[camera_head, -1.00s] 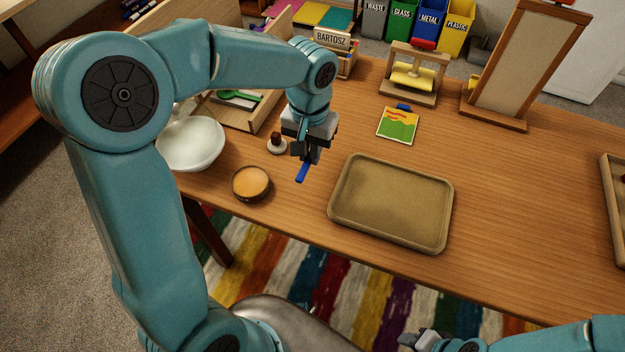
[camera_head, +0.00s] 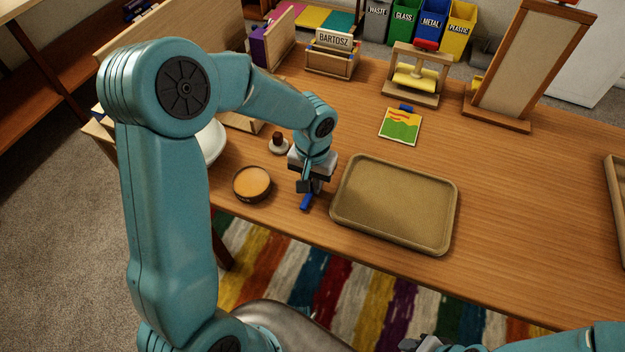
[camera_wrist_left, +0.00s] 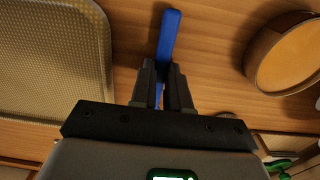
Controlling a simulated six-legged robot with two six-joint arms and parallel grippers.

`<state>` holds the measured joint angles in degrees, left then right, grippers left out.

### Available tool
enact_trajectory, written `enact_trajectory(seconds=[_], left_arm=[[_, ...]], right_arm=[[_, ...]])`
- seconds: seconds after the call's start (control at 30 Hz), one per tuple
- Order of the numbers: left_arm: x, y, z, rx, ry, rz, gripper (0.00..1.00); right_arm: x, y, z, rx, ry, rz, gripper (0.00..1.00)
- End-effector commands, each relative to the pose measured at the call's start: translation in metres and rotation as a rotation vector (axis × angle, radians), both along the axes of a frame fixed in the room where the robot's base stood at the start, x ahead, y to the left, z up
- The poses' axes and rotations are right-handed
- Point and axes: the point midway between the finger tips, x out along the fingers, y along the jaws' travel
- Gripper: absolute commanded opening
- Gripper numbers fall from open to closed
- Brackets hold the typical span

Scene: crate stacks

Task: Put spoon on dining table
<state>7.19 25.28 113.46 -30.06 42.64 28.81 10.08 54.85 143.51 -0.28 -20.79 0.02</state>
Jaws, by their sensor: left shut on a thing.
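My left gripper (camera_head: 309,188) is shut on a blue spoon (camera_head: 306,202), of which only a narrow blue bar shows. In the left wrist view the spoon (camera_wrist_left: 168,38) sticks out between the two dark fingers (camera_wrist_left: 162,82); its other end is hidden by the gripper. The gripper is low over the wooden dining table (camera_head: 500,200), between a round bowl and a tray. I cannot tell whether the spoon touches the table. My right gripper (camera_head: 425,343) shows only in part at the bottom edge.
A tan tray (camera_head: 395,205) lies right of the left gripper; a round orange-topped bowl (camera_head: 252,184) stands left. A small knobbed object (camera_head: 279,144) and a white bowl (camera_head: 212,142) are behind. A picture card (camera_head: 401,126) lies farther back. The table's right middle is clear.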

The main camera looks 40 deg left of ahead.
Motion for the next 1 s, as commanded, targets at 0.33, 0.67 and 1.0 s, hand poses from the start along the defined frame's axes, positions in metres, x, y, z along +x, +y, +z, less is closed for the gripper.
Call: enact_trajectory(seconds=[0.33,0.67,1.0], left_arm=[[0.0,0.0,-0.002,0.0,0.0,0.0,0.41],[0.001,0.0,0.034,0.0,-0.006,0.001,0.41],[0.001,0.0,0.105,0.0,-0.003,0.001,0.41]], right_arm=[[0.0,0.0,-0.002,0.0,0.0,0.0,0.43],[0.0,0.0,0.006,0.0,0.0,0.0,0.43],[0.0,0.0,0.014,0.0,0.0,0.0,0.43]])
